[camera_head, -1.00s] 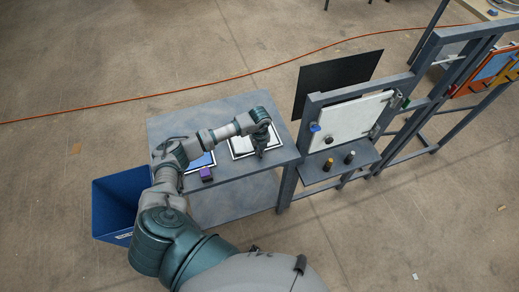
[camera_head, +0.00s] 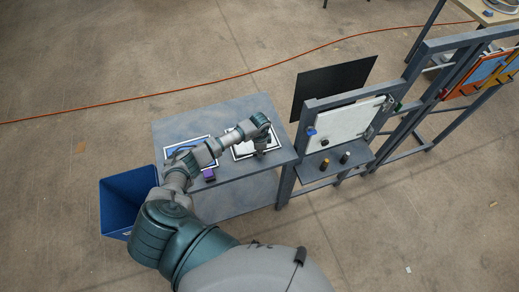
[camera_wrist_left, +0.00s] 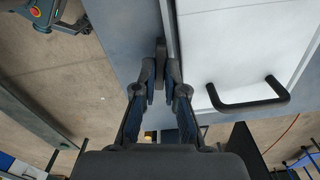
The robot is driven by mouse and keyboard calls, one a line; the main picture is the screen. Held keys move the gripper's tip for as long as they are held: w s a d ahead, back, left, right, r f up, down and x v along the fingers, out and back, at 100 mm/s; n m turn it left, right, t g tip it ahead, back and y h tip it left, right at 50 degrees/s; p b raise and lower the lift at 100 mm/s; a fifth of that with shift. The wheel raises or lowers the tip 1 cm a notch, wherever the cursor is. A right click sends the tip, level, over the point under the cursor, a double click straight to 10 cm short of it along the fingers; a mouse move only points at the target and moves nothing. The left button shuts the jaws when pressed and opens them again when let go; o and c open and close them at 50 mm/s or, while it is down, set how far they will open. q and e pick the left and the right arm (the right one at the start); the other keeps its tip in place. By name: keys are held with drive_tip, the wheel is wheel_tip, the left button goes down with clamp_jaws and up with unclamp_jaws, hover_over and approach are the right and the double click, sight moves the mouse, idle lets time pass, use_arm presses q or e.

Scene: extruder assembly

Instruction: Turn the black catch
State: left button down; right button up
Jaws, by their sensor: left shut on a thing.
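The black catch (camera_wrist_left: 161,48) sits in the left wrist view at the edge of a white panel (camera_wrist_left: 235,50). My left gripper (camera_wrist_left: 161,80) has its two fingers closed on the near part of the catch; the fingertips hide part of it. In the head view my left gripper (camera_head: 260,146) points down over the white panel (camera_head: 242,151) on the grey table. The catch is too small and covered to make out there. A black bar handle (camera_wrist_left: 250,105) stands on the white panel, to the right of the gripper and apart from it. My right gripper is in neither view.
A purple block (camera_head: 209,174) lies at the table's (camera_head: 240,192) front, beside a blue panel. A blue bin (camera_head: 128,205) stands left.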

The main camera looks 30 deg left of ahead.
use_arm(q)
drive_tip(key=shift+f+n, duration=0.1)
drive_tip(key=shift+n, duration=0.9)
drive_tip(key=c, duration=1.4)
unclamp_jaws()
drive_tip(key=shift+c, duration=0.2)
drive_tip(key=shift+o, duration=1.1)
drive_tip(key=shift+w+a, duration=0.1)
drive_tip(key=shift+r, duration=3.1)
